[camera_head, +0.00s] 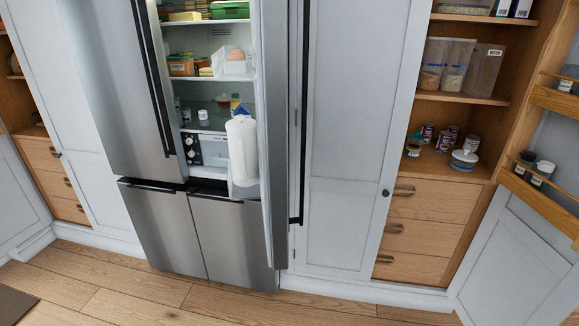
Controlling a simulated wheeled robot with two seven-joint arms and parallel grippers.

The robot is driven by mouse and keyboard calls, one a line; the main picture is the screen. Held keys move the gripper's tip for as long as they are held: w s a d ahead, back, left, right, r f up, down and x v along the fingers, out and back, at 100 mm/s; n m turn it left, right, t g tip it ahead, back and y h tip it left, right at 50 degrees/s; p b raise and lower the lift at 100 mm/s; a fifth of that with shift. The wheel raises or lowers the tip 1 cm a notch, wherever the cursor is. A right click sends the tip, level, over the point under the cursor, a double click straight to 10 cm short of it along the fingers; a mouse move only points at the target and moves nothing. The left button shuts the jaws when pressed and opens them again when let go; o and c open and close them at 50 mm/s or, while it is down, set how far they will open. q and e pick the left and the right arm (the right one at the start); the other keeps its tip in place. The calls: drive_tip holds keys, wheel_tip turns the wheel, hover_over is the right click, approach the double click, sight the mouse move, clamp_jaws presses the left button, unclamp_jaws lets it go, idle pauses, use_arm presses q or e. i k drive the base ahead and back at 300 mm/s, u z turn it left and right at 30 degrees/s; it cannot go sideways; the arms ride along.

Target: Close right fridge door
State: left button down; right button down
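The right fridge door (275,130) stands open, swung out toward me and seen almost edge-on. Its long dark handle (304,110) runs vertically on the door's outer side, in front of the white cabinet panel. A white jug (242,150) sits in the rack on the door's inner side. The fridge interior (210,75) shows through the gap, with food boxes on its shelves. The left fridge door (112,80) is shut, with a dark vertical handle. Neither of my grippers is in view.
Two lower steel fridge doors (235,235) are shut. To the right are a tall white cabinet door (350,130) and an open wooden pantry (500,110) with jars, whose racked door (530,230) stands open. The wooden floor (190,305) in front is clear.

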sight(269, 67)
drive_tip(key=u, duration=0.25)
drive_tip(key=i, duration=1)
